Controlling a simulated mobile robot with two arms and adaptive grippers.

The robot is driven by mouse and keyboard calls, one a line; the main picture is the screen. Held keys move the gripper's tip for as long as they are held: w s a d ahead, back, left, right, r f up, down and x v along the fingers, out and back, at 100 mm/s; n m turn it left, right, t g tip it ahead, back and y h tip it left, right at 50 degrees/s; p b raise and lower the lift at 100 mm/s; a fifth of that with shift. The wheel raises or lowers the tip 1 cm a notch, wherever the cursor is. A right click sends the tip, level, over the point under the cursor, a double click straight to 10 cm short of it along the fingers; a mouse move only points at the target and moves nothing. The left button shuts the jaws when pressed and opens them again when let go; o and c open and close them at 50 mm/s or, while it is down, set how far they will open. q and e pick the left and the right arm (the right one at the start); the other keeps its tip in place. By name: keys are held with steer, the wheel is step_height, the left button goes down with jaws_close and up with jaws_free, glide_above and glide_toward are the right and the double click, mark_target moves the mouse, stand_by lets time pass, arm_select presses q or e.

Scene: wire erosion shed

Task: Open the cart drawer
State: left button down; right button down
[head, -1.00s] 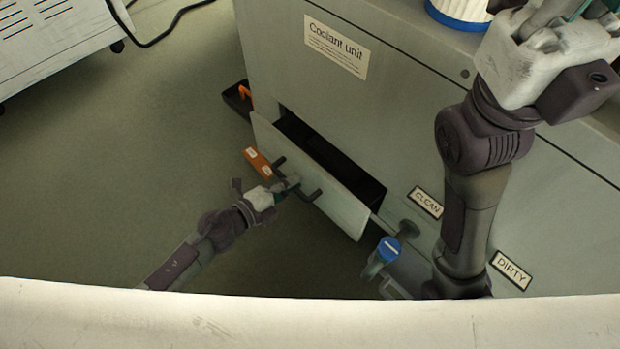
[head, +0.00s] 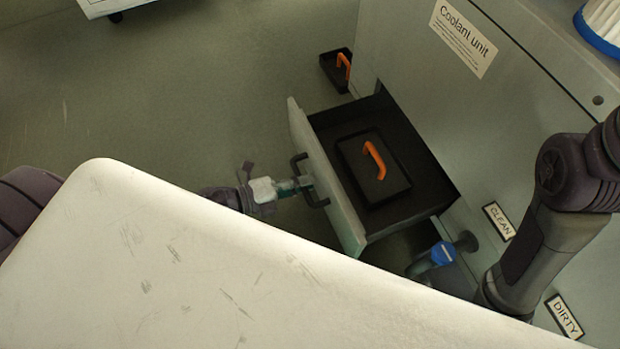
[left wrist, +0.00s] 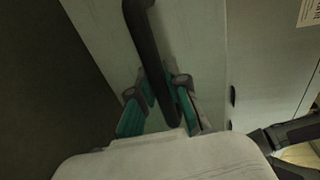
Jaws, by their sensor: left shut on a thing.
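The drawer (head: 428,205) in the grey cabinet labelled "Coolant unit" stands well out. Its inside is dark and holds a black flat piece (head: 352,158) with an orange handle. The pale drawer front (head: 343,217) carries a dark bar handle (head: 297,161). My left gripper (head: 301,182) is shut on this handle. In the left wrist view, the dark handle (left wrist: 143,32) runs down between the teal-sided fingers (left wrist: 163,95), against the pale front. My right arm shows at the right of the head view; its gripper is out of the picture.
A small black tray (head: 332,72) with an orange handle lies on the floor beside the cabinet. A blue-topped valve (head: 442,253) sits right of the drawer, near the "CLEAN" label (head: 498,221). The floor left of the drawer is clear.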

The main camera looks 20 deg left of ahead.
arm_select(q)
steer(key=c, duration=1.1)
jaws_free()
steer(key=shift+c, duration=0.2)
steer(key=v, duration=1.2)
